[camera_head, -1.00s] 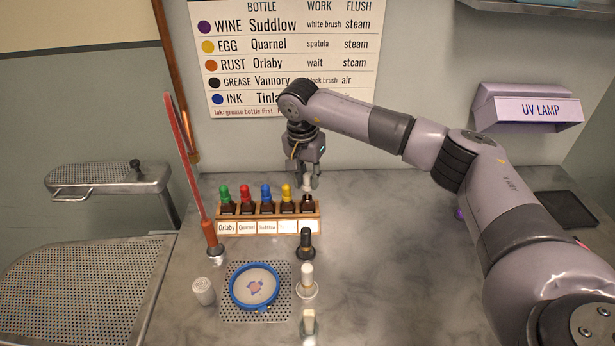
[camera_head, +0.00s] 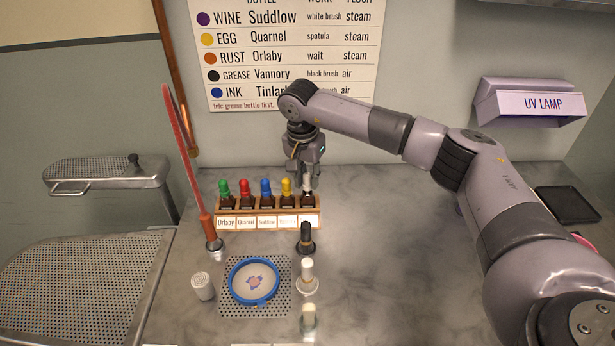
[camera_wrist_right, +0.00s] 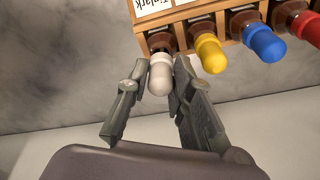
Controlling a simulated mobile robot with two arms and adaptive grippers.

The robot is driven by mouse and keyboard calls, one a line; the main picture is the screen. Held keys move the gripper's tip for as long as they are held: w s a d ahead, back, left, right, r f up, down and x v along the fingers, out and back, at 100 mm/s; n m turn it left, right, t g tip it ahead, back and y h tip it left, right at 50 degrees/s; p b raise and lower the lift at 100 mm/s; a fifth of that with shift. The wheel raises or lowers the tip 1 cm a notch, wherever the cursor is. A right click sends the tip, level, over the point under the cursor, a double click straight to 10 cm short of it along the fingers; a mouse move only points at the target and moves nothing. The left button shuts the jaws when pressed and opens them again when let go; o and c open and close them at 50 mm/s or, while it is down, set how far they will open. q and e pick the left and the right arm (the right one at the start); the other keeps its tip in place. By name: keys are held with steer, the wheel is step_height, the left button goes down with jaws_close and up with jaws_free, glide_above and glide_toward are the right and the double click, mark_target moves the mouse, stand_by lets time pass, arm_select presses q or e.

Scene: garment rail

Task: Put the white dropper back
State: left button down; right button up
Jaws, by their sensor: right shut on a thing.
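The white dropper (camera_wrist_right: 160,78) sits at the mouth of the brown bottle at the right end of the wooden rack (camera_head: 268,222). In the wrist view that bottle's label reads Tinlark. My right gripper (camera_head: 306,184) is shut on the dropper's white bulb, with a finger on either side of it. In the head view the white dropper (camera_head: 307,182) stands upright in line with the other droppers. The glass of the dropper is hidden. My left gripper is not in view.
The yellow dropper (camera_head: 286,186) stands close beside my right gripper, with blue, red and green ones further left. A black-topped holder (camera_head: 306,238) and white-topped tools stand in front of the rack. A blue ring (camera_head: 254,281) lies on a perforated plate.

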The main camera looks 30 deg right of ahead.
steer(key=shift+f, duration=0.15)
steer(key=shift+f+b, duration=0.4)
steer(key=shift+f, duration=0.05)
steer(key=o, duration=0.8)
steer(key=shift+o, duration=0.2)
steer(key=shift+r, duration=0.2)
steer(key=shift+r+p, duration=2.3)
steer(key=shift+r, duration=1.3)
